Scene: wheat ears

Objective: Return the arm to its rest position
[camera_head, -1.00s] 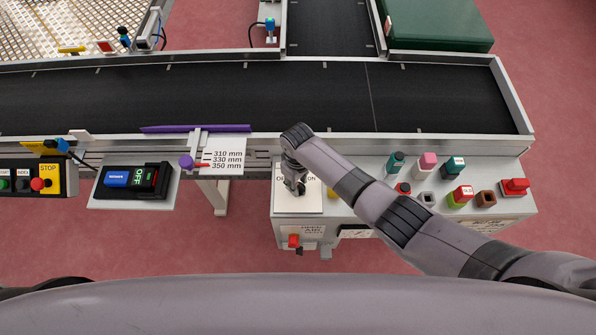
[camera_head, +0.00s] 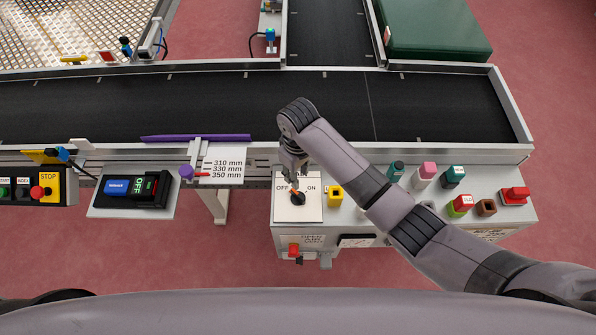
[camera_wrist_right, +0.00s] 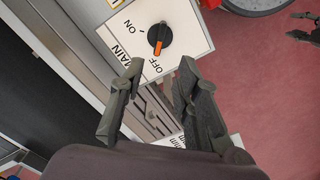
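My right arm (camera_head: 345,155) reaches in from the lower right over the control box. My right gripper (camera_head: 291,178) hangs near the main switch plate. In the right wrist view the gripper (camera_wrist_right: 160,90) has its two fingers apart with nothing between them. The rotary switch (camera_wrist_right: 159,36), black with an orange mark, lies beyond the fingertips and apart from them. Its mark points toward the OFF side of the white plate (camera_wrist_right: 190,45). In the head view the switch (camera_head: 297,196) is just below the gripper. My left gripper is not in view.
The control box (camera_head: 400,215) carries several coloured buttons and a yellow part (camera_head: 335,196) right of the plate. A black conveyor (camera_head: 200,105) runs behind it, with a purple strip (camera_head: 195,138) along its near edge. A green box (camera_head: 435,28) stands at the back right.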

